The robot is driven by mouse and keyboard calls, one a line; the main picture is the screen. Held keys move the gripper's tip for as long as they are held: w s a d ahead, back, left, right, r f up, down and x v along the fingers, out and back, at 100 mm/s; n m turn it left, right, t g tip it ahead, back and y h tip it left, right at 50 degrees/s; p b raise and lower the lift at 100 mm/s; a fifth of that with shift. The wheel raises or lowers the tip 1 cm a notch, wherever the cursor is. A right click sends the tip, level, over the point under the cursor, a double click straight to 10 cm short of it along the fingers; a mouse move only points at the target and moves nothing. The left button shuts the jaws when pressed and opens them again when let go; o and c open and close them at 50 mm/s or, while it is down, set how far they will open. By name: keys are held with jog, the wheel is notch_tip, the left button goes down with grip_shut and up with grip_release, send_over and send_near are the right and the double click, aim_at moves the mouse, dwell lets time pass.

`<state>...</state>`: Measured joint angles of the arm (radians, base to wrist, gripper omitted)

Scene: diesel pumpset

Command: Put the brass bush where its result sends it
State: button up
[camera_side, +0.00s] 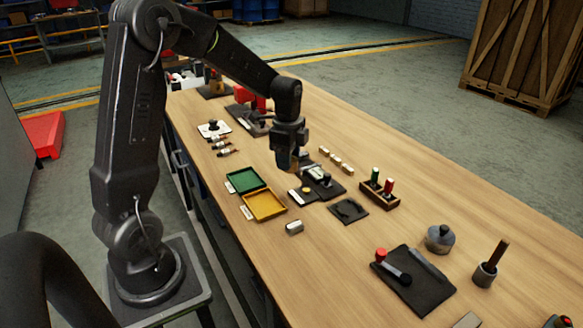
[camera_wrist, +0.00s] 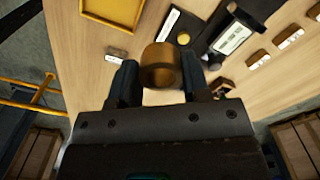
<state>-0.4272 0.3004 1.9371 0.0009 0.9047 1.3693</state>
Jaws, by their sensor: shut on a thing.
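The brass bush (camera_wrist: 161,65) is a short hollow cylinder held between the two fingers of my gripper (camera_wrist: 158,82) in the wrist view. In the side view my gripper (camera_side: 287,160) is above the bench, near a dark gauge device (camera_side: 323,184); little of the bush can be made out there. A green tray (camera_side: 247,180) and a yellow tray (camera_side: 265,205) lie to the left of and below my gripper, both looking empty. The yellow tray's edge also shows in the wrist view (camera_wrist: 117,22). A dark plate with a yellow button (camera_wrist: 183,39) is by the device.
A small labelled block (camera_side: 294,228) stands near the yellow tray. Several small pale blocks (camera_side: 336,160), a rack with green and red handles (camera_side: 378,190) and a dark mat (camera_side: 348,210) lie to the right. A larger black mat with tools (camera_side: 413,279) is at the front.

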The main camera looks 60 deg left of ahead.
send_over(262, 205)
notch_tip(262, 205, down, 2)
jog(key=shift+f, duration=3.65)
jog(key=shift+f, duration=0.35)
jog(key=o, duration=1.1)
